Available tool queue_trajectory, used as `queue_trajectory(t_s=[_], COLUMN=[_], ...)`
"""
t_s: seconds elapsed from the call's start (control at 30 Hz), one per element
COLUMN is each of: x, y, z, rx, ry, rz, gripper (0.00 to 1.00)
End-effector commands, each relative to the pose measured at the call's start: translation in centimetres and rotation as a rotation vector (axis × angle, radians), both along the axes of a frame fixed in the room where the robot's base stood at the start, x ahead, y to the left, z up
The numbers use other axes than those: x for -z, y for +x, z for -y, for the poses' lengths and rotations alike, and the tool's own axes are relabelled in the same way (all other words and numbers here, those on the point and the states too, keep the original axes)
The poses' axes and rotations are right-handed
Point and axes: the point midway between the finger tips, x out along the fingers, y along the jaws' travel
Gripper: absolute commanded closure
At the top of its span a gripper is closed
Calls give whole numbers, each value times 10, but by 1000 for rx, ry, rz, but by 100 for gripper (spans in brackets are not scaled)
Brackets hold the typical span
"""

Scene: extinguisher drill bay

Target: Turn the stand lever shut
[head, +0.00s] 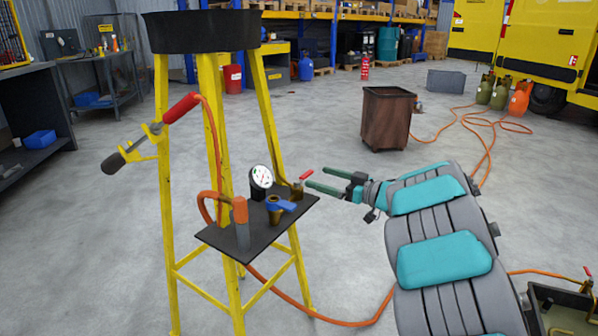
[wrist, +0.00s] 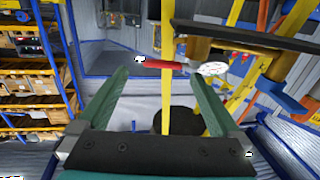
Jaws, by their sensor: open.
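A yellow stand (head: 163,200) carries a small dark shelf (head: 262,238). At the shelf's back right corner is a brass valve (head: 297,190) with a red lever (head: 306,175) slanting up to the right. My gripper (head: 317,178) comes from the right, open and empty, its tips close to the red lever. In the wrist view the red lever (wrist: 160,65) lies crosswise between the green fingertips (wrist: 160,74); I cannot tell whether it touches them. A blue-handled valve (head: 281,205) and a white gauge (head: 261,178) are on the shelf.
An orange hose (head: 330,320) runs from the stand along the floor. A red-handled nozzle (head: 181,108) hangs on the stand's left. A black pan (head: 205,33) tops the stand. A brown bin (head: 386,120) stands behind my arm. Floor around the stand is mostly clear.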

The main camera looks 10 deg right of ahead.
Motion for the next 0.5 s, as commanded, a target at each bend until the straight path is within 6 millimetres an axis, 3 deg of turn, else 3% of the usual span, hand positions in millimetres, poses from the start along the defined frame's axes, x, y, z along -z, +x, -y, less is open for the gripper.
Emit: queue_trajectory(t_s=[0.17,0.5], x=[1,2], y=[4,38], z=[-10,-46], rx=[-22,-18], ry=[12,12], rz=[-3,-4], gripper=[0,0])
